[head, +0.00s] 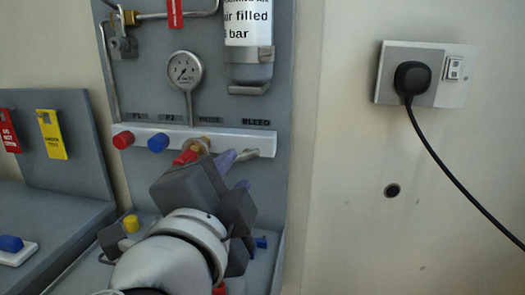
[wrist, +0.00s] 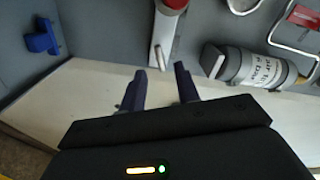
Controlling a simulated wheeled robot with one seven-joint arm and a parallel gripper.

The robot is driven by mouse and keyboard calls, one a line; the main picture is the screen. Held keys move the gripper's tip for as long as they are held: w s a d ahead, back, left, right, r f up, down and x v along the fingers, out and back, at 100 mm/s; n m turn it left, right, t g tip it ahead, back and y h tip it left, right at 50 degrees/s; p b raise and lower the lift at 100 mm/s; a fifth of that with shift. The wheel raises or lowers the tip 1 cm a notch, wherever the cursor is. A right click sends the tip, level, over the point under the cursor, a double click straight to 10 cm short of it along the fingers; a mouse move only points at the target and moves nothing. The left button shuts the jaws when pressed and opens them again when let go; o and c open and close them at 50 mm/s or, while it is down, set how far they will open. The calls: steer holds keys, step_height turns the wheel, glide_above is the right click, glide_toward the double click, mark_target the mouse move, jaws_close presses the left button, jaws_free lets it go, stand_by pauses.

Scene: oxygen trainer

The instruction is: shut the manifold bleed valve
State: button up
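The manifold (head: 180,136) is a white bar on the grey back panel, with labels above it. The bleed valve (head: 262,147) is under the BLEED label at the bar's right end; a grey lever shows there, partly behind my gripper. In the wrist view the manifold end (wrist: 167,32) is at top centre, with a small grey lever (wrist: 158,57) on it. My gripper (wrist: 160,88) is open, its two dark purple fingers apart and nothing between them. The lever lies just beyond the fingertips. In the head view my gripper (head: 234,172) is just below the bleed valve; contact cannot be told.
A red knob (head: 123,139) and a blue knob (head: 158,143) sit left on the manifold. A gauge (head: 184,71) and a labelled cylinder (head: 249,65) are above. A wall socket with a black plug (head: 412,78) and hanging cable is at right.

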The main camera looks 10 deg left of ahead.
mark_target(245, 158)
steer(key=w, duration=0.6)
steer(key=shift+w+d, duration=0.3)
steer(key=shift+w, duration=0.05)
jaws_close()
